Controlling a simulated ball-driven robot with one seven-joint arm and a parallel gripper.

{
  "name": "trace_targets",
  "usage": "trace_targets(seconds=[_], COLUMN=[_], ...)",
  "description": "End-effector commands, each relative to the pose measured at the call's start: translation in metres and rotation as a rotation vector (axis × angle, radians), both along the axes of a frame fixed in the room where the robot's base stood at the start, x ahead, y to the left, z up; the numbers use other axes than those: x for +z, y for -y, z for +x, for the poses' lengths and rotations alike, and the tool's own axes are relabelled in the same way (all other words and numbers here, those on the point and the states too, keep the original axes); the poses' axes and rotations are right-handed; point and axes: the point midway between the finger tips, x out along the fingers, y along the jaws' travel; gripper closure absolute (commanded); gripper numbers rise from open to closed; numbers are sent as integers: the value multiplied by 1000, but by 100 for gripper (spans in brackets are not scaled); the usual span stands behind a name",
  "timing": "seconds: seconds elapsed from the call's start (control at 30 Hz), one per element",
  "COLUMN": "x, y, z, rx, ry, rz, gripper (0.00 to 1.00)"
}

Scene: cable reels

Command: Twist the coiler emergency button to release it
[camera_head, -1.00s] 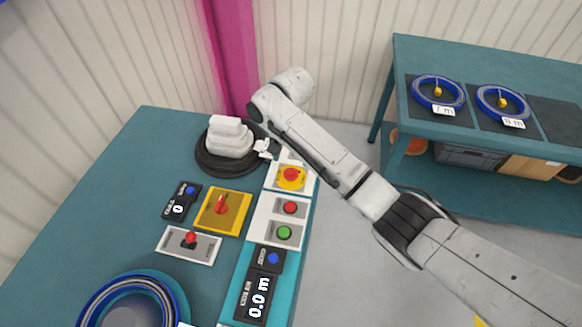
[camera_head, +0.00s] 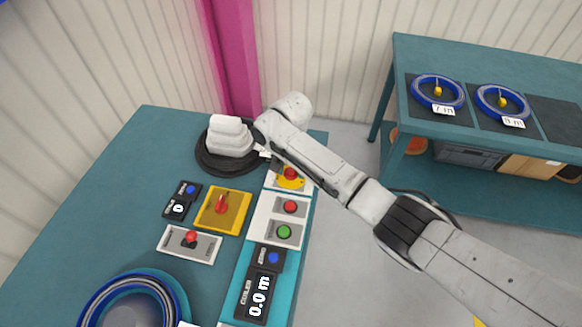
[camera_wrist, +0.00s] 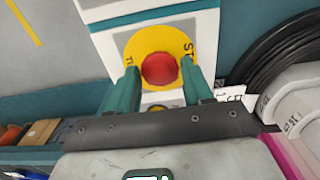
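The coiler emergency button is a red mushroom head (camera_wrist: 159,69) on a round yellow plate (camera_wrist: 158,41) with lettering. In the head view the red button (camera_head: 291,173) shows at the top of the control strip, partly covered by my arm. My gripper (camera_wrist: 160,68) is over it. In the wrist view its two green fingers stand apart, one on each side of the red head. The gap to the head looks small, and I cannot tell whether they touch it. The head view hides the fingers behind my arm.
Below it are a red button (camera_head: 290,207), a green button (camera_head: 284,232) and a display (camera_head: 258,296) reading 0.0 m. A yellow box (camera_head: 236,214) with a red switch stands left. A black and white reel unit (camera_head: 229,140) is close to my gripper. A second bench (camera_head: 400,60) is at right.

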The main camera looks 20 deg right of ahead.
Motion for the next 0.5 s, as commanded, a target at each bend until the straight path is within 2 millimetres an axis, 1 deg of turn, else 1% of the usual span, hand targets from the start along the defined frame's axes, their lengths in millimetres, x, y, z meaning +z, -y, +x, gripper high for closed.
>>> trace_targets(seconds=[0.03, 0.07, 0.37, 0.5], x=[0, 0, 0, 0], y=[0, 0, 0, 0], z=[0, 0, 0, 0], rx=[0, 0, 0, -5], ry=[0, 0, 0, 0], rz=[0, 0, 0, 0], gripper=[55, 58, 86, 86])
